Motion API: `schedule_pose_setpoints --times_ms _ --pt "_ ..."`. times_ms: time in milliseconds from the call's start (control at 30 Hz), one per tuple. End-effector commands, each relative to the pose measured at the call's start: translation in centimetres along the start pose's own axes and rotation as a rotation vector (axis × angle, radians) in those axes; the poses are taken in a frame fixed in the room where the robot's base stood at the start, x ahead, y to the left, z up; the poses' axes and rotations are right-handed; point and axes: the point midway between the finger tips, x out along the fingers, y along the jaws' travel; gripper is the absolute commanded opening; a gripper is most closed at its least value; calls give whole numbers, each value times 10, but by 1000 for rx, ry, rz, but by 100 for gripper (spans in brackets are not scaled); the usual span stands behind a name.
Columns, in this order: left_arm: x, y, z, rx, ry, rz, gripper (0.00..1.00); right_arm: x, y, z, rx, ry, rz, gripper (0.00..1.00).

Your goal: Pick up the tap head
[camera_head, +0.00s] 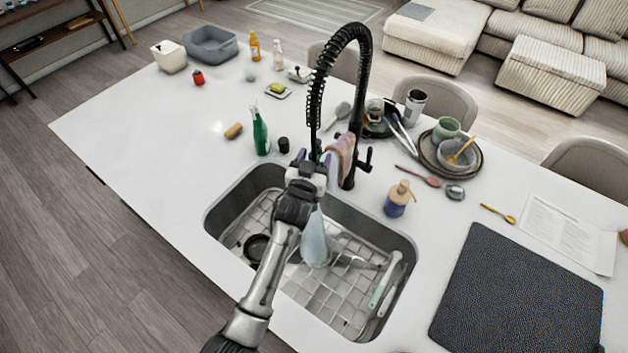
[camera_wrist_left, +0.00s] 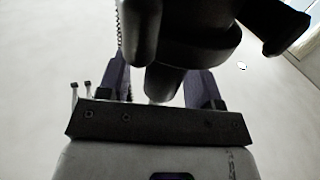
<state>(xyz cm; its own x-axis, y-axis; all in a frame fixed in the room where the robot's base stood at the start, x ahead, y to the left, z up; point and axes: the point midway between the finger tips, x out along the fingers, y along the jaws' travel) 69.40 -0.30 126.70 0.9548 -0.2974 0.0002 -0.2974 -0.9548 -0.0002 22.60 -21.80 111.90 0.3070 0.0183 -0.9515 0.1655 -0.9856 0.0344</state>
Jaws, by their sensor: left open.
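The black spring-coil tap (camera_head: 364,85) rises behind the sink and arches over. Its hanging spring hose (camera_head: 315,105) comes down to my left gripper (camera_head: 315,162), which hides most of the tap head in the head view. In the left wrist view, the dark tap head (camera_wrist_left: 166,82) shows between the two purple-grey fingers of my left gripper (camera_wrist_left: 160,78). The fingers stand apart, one on each side of it. Whether either finger touches it cannot be told. My right gripper is not in view.
The sink (camera_head: 228,215) below my left arm holds a rack, a dark round item and utensils. A pink cloth (camera_head: 342,150) hangs close to the gripper. A green bottle (camera_head: 260,132), a soap dispenser (camera_head: 397,200) and stacked dishes (camera_head: 482,160) stand around. A dark mat (camera_head: 520,295) lies right.

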Motion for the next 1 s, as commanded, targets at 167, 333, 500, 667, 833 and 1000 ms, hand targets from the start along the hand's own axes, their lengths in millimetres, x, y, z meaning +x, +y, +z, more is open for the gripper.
schedule_pose_setpoints --times_ms 167,333,500,667,833,1000 --pt "9 0 0 0 0 1 59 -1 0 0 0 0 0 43" --pt "10 0 0 0 0 1 59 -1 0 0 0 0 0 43" --pt "9 0 0 0 0 1 52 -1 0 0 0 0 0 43" --pt "9 0 0 0 0 1 37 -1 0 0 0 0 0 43" --pt "9 0 0 0 0 1 21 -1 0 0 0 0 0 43" --pt "9 0 0 0 0 1 5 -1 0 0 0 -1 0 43"
